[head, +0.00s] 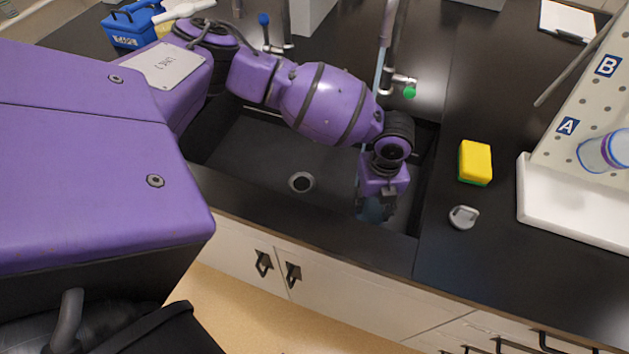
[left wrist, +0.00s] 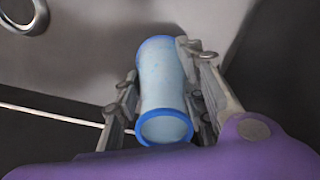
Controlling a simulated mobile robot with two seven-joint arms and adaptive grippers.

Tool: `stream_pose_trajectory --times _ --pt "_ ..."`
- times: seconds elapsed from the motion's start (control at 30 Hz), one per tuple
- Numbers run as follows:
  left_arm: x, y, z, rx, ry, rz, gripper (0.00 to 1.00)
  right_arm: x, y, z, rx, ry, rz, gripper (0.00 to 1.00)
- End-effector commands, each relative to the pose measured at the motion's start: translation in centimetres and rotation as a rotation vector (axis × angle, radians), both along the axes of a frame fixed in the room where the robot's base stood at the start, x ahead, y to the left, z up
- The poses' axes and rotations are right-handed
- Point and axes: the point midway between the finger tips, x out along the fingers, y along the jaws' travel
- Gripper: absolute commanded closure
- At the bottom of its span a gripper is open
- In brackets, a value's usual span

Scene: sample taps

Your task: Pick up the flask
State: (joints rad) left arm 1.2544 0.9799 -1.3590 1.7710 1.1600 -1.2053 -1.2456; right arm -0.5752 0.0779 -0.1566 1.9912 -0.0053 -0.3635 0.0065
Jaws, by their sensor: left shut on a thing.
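The flask (left wrist: 163,85), a clear, pale-blue vessel with a blue rim at each end, sits between the fingers of my left gripper (left wrist: 163,100) in the left wrist view. The fingers are shut on its sides. In the head view my left gripper (head: 376,197) points down into the right part of the dark sink (head: 255,150). The flask shows there only as a bluish shape (head: 371,212) below the fingers, partly hidden. I cannot tell whether it touches the sink floor. My right gripper is not in view.
A tap with a green knob (head: 409,92) stands behind my left arm, with a pale-blue streak by it. A yellow sponge (head: 475,162) and a grey stopper-like piece (head: 463,217) lie right of the sink. A pegboard (head: 580,125) holds another clear vessel (head: 604,151) over a white tray (head: 560,215).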

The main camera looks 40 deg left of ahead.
Motion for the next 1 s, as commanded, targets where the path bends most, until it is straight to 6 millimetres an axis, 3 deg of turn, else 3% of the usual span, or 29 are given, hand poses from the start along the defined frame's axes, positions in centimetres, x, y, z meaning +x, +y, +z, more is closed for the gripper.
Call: stream_pose_trajectory --times 0.57,1.0 --pt "0.3 -0.1 0.9 -0.002 -0.006 -0.002 1.0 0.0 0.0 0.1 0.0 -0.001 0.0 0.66" --pt "0.3 -0.1 4.1 -0.001 -0.008 -0.001 1.0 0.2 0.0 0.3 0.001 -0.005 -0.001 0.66"
